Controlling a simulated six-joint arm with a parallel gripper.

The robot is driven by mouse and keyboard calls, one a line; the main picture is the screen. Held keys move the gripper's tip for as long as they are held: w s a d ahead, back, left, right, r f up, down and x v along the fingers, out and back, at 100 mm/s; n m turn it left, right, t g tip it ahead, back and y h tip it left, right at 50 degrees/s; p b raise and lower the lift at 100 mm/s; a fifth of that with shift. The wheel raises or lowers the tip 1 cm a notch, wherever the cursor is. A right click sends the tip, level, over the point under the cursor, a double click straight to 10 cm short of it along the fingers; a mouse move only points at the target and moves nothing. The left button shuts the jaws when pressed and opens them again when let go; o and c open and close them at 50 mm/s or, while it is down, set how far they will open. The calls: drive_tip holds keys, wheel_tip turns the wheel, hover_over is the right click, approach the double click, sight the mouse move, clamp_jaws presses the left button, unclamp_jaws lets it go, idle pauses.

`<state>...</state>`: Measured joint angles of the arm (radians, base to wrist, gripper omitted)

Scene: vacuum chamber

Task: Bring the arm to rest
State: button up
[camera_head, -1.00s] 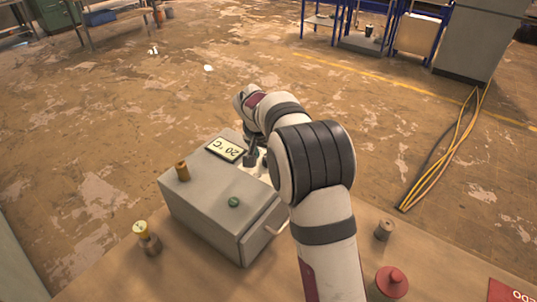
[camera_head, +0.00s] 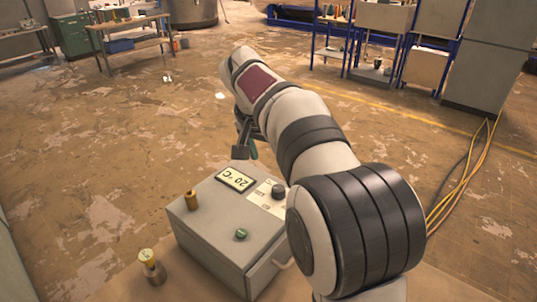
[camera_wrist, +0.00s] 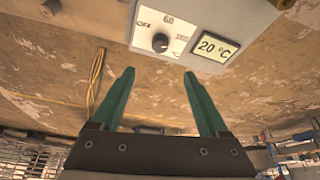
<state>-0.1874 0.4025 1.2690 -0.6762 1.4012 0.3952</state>
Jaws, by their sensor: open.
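The grey vacuum chamber (camera_head: 215,232) stands on the bench below my arm. Its display (camera_head: 235,180) reads 20 °C, and a dark knob (camera_head: 278,191) sits on the panel beside it. The display (camera_wrist: 214,47) and the knob (camera_wrist: 160,42) also show in the wrist view, with OFF and 60 marked around the knob. My gripper (camera_head: 246,148) hangs above the far side of the chamber, apart from it. In the wrist view its green fingers (camera_wrist: 158,74) are spread with nothing between them.
A brass fitting (camera_head: 192,200) and a green knob (camera_head: 241,235) are on the chamber's top. A small yellow-topped part (camera_head: 151,265) stands on the bench to its left. Yellow cables (camera_head: 462,180) run along the floor at right. Shelving and workbenches stand well back.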

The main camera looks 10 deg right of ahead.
drive_tip(key=shift+s, duration=0.1)
drive_tip(key=s+f+g+y, duration=0.1)
drive_tip(key=s+f, duration=0.2)
drive_tip(key=s, duration=0.9)
drive_tip(key=s+f+g+y, duration=0.1)
drive_tip(key=s+f, duration=0.2)
drive_tip(key=s, duration=0.9)
drive_tip(key=s+f+g+y, duration=0.2)
drive_tip(key=s+f, duration=0.2)
drive_tip(key=s, duration=0.8)
drive_tip(key=shift+s+n, duration=0.15)
drive_tip(key=shift+n, duration=0.15)
